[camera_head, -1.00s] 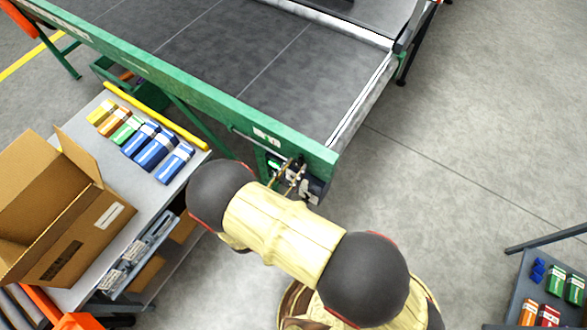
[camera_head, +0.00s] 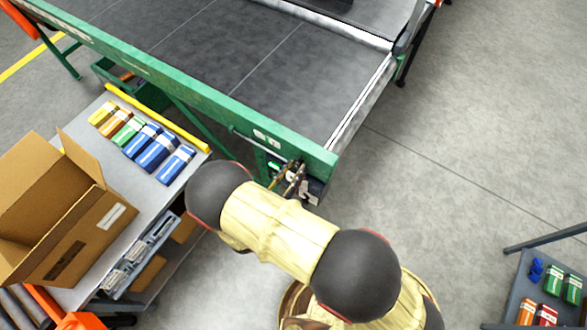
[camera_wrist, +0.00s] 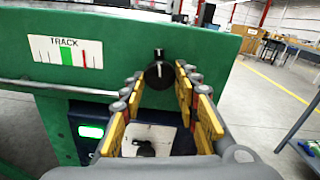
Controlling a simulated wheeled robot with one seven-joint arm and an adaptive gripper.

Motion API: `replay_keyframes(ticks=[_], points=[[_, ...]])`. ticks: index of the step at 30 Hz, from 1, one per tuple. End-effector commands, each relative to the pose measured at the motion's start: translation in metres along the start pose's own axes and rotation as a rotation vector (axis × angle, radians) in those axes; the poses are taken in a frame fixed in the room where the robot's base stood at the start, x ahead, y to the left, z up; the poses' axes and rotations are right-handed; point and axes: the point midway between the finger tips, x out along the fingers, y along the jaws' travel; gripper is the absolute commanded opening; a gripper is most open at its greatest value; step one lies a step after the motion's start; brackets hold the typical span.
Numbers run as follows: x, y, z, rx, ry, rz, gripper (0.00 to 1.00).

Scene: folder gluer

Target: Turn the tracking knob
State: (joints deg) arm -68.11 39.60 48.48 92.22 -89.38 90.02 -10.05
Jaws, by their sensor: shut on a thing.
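The tracking knob (camera_wrist: 158,74) is round and black with a white pointer line, on the green side rail of the conveyor. In the wrist view my gripper (camera_wrist: 159,78) has its yellow-padded fingers on either side of the knob, shut on it. The pointer line stands near upright. Left of it is the white TRACK gauge (camera_wrist: 66,51), with a green band in the middle and a red line to the right of the band. In the head view my gripper (camera_head: 292,178) is at the rail's near corner, where the knob itself cannot be made out.
A green-lit panel (camera_wrist: 91,131) sits below the rail. The conveyor belt (camera_head: 230,60) stretches behind. At left a grey bench (camera_head: 150,205) holds an open carton (camera_head: 75,230) and several coloured boxes. A cart (camera_head: 525,290) stands at lower right. Floor between is clear.

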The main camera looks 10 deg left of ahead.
Motion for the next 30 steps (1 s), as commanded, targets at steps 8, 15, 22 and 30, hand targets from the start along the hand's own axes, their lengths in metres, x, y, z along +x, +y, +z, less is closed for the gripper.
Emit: replay_keyframes(ticks=[8,15,22,30], points=[[-0.0002,-0.0007,0.0022,-0.252,0.001,0.001,0.06],[-0.0002,-0.0008,0.0023,-0.478,0.000,0.002,0.06],[-0.0002,-0.0008,0.0020,-0.673,0.000,0.002,0.06],[-0.0002,-0.0008,0.0015,-0.834,0.000,0.002,0.06]])
